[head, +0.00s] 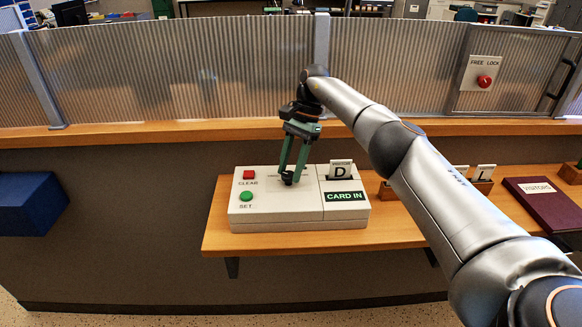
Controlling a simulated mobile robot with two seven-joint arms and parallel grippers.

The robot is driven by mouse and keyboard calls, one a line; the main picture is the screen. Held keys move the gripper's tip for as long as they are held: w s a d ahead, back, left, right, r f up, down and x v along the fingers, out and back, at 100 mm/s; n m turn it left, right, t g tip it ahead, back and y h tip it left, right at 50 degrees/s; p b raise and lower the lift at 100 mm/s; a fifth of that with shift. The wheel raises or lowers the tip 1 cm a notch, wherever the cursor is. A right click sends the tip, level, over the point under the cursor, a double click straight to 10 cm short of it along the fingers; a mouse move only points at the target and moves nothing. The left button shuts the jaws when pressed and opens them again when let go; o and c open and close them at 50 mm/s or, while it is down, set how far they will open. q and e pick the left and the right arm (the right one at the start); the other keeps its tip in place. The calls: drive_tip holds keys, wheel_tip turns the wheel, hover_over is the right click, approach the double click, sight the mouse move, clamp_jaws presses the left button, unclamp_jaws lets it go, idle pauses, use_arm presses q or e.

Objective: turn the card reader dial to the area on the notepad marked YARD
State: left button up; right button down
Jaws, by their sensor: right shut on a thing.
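The white card reader (276,213) sits on the wooden shelf, with a red CLEAR button (249,174), a green SET button (246,197) and a card marked D (340,170) standing in its slot. Its display (345,196) reads CARD IN. My right gripper (289,178) points down over the middle of the reader, its green fingers closed on the small dark dial. The fingers hide most of the dial, and its markings cannot be read. No notepad marked YARD can be made out. My left gripper is out of view.
Cards in a wooden holder (482,184), one marked L, stand right of the reader, partly behind my right arm. A dark red VISITORS book (545,203) lies farther right. A ribbed screen (180,75) with a FREE LOCK knob (484,81) rises behind. A blue box (30,203) is at left.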

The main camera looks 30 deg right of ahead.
drive_tip(key=shift+c, duration=2.1)
unclamp_jaws()
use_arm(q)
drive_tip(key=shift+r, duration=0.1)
use_arm(e)
drive_tip(key=shift+r, duration=0.15)
